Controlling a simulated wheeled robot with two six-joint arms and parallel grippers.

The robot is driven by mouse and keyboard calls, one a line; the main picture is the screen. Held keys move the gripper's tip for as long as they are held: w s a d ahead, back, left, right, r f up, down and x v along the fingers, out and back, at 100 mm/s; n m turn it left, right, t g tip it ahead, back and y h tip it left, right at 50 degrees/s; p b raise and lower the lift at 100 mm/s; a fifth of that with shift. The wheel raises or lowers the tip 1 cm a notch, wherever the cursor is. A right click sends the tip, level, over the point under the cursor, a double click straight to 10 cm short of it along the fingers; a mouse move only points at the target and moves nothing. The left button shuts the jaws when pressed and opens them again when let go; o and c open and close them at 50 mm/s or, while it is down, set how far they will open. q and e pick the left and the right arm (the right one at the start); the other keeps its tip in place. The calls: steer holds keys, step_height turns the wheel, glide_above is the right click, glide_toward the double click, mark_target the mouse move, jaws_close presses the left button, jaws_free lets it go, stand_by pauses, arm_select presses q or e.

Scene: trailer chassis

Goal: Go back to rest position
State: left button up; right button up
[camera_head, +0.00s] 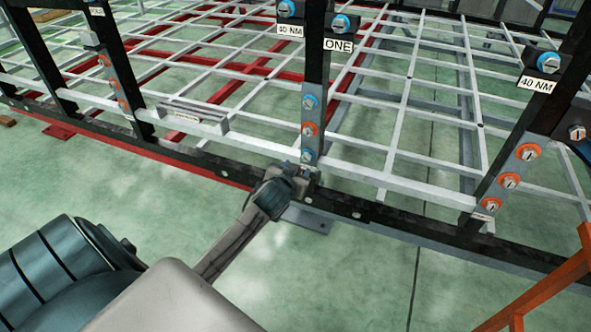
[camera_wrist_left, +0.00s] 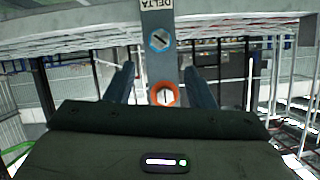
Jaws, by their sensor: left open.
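My left arm comes in from the lower left of the head view. Its left gripper (camera_head: 303,172) is at the foot of the middle upright post (camera_head: 316,75), close to the chassis's lower rail. In the left wrist view the two fingers stand apart, one on each side of a grey plate (camera_wrist_left: 158,65). That plate carries a blue-ringed bolt (camera_wrist_left: 159,40), an orange-ringed bolt (camera_wrist_left: 164,94) and an upside-down "DELTA" label. Nothing shows gripped, and whether the fingers touch the plate cannot be told. My right gripper is not in view.
The trailer chassis's black lower rail (camera_head: 385,216) crosses the head view, with a white grid frame (camera_head: 405,95) behind it. Another bolted post (camera_head: 512,180) stands to the right. An orange bar (camera_head: 548,285) is at the lower right. The green floor (camera_head: 330,285) in front is clear.

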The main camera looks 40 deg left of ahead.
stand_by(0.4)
